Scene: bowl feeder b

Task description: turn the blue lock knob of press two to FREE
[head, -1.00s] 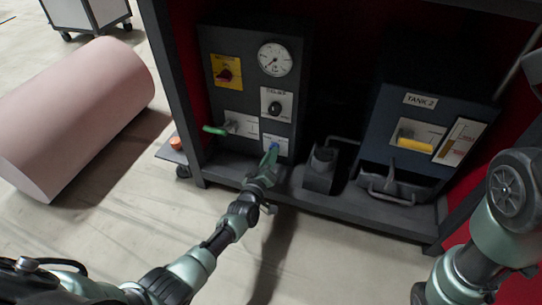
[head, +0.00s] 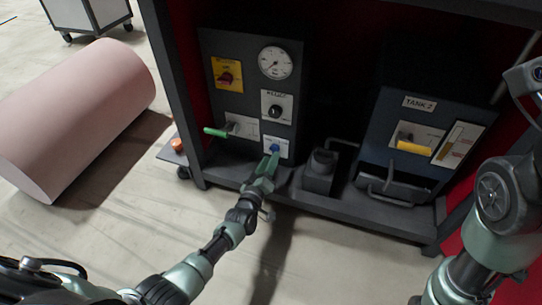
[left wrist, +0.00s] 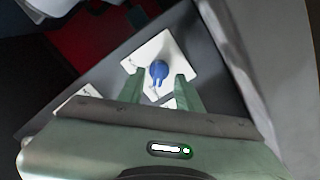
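The blue lock knob (head: 274,148) sits on a white plate low on the front of the dark press panel (head: 235,93). In the left wrist view the blue knob (left wrist: 159,70) shows on its white plate (left wrist: 168,48), ahead of and between my fingertips. My left gripper (head: 271,162) is just below the knob; the left wrist view shows its two green fingers (left wrist: 158,88) apart, with nothing held between them. I cannot tell whether a fingertip touches the knob. The plate's lettering is too small to read. My right arm is at the right edge; its gripper is out of the picture.
The panel also carries a green-handled lever (head: 216,132), a black knob (head: 276,111), a red switch on yellow (head: 227,74) and a gauge (head: 275,61). A dark cup-like holder (head: 320,170) stands right of my gripper. The TANK 2 unit (head: 415,135) is farther right.

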